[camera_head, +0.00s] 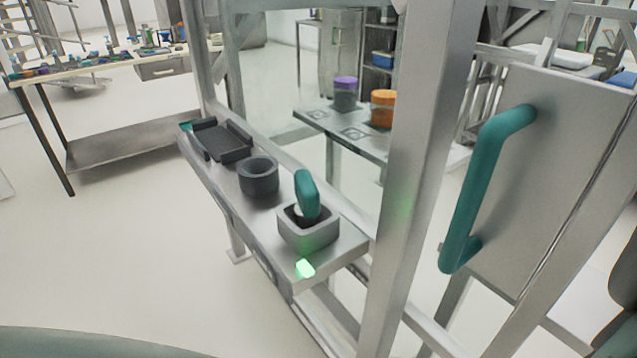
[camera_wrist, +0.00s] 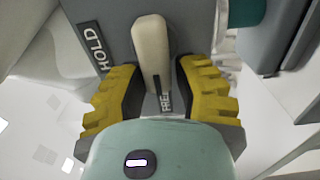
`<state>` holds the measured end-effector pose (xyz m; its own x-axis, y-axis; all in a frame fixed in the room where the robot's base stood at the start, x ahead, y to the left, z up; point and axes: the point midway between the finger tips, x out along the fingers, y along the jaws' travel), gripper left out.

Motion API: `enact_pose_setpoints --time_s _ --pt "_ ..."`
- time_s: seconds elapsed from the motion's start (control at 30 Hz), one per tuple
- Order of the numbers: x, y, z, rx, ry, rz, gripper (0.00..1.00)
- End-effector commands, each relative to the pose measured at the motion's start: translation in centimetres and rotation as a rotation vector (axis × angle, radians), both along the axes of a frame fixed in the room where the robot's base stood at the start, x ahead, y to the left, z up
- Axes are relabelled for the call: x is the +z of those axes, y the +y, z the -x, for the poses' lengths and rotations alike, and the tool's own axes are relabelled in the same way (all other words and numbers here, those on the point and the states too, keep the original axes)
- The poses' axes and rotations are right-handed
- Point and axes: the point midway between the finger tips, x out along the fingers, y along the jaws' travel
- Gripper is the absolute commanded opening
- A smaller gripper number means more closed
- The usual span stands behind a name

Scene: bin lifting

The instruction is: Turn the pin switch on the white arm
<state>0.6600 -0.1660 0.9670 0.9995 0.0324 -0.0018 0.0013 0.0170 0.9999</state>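The pin switch is a pale beige lever (camera_wrist: 151,50) on a grey plate in the wrist view. A HOLD label (camera_wrist: 95,47) is at its left and a FREE label (camera_wrist: 166,101) is by its lower end. The lever lies lengthwise, its lower end toward FREE. My gripper (camera_wrist: 160,76) has its yellow and black fingers apart, one on each side of the lever's lower part. A small gap shows on the right; whether the left finger touches cannot be told. I cannot make out the switch or my gripper in the head view.
A metal shelf (camera_head: 215,180) holds a black tray (camera_head: 221,139), a dark cup (camera_head: 258,177) and a grey square holder (camera_head: 308,232) with a teal-topped part. A green light (camera_head: 305,268) glows on its edge. A teal handle (camera_head: 474,190) is on a grey panel at right.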

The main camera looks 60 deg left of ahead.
Motion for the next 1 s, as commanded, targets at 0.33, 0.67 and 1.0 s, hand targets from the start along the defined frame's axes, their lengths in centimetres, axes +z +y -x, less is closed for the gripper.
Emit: enact_pose_setpoints --time_s 0.33,0.67,1.0 --pt "0.0 0.0 0.0 0.001 -0.001 -0.001 0.55" --pt "0.1 -0.1 1.0 -0.001 -0.001 -0.001 0.55" --pt "0.1 -0.4 5.3 -0.005 -0.001 -0.002 0.55"
